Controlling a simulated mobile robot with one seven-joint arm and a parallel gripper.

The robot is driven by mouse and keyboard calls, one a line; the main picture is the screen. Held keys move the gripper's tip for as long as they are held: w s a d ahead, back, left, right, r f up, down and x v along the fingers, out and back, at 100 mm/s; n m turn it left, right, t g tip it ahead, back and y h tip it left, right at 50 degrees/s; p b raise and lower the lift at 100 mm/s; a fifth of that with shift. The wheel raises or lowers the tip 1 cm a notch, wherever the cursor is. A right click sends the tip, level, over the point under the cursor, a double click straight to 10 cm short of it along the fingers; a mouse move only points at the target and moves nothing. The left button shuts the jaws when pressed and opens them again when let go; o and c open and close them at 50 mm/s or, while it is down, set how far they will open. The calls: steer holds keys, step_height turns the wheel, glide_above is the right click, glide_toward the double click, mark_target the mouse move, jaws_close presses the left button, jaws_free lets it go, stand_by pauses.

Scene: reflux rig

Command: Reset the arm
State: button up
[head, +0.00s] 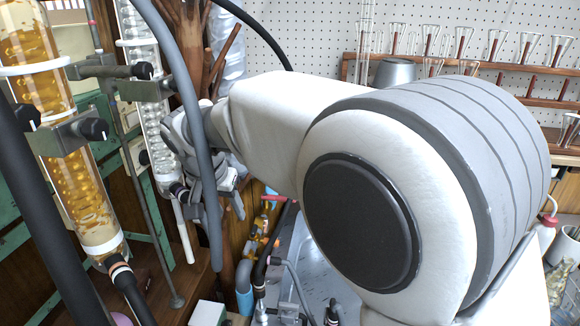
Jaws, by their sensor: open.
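My arm fills the middle and right of the head view. Its large white and grey joint stands close to the camera, and the white link runs left toward the rig. My gripper (218,201) is at the far end, pointing down, partly hidden behind a thick grey hose (202,165). It is open, and I see nothing between its fingers. It is close to a clear coiled glass condenser (153,125) in the picture; I cannot tell whether they touch.
An amber-filled glass column (65,150) stands at the left, held by dark clamps (75,133). A metal rod (130,165) rises beside it. Valves and pipes (262,240) are below my gripper. Wooden racks (535,99) of conical glassware stand behind at the right, before a pegboard (330,30).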

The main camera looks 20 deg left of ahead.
steer(key=s+d+r, duration=0.1)
steer(key=d+r, duration=0.3)
steer(key=d, duration=0.9)
steer(key=s+d+r, duration=0.1)
steer(key=d+r, duration=0.2)
steer(key=d, duration=1)
steer(key=s+d+f+t, duration=0.1)
steer(key=s+d+f, duration=0.1)
steer(key=s+d, duration=0.5)
steer(key=s+d+f, duration=0.2)
steer(key=s+d, duration=0.6)
step_height(320, 180, up, 15)
steer(key=p, duration=1.4)
steer(key=shift+w+m, duration=0.3)
steer(key=shift+m, duration=0.1)
steer(key=shift+a, duration=0.1)
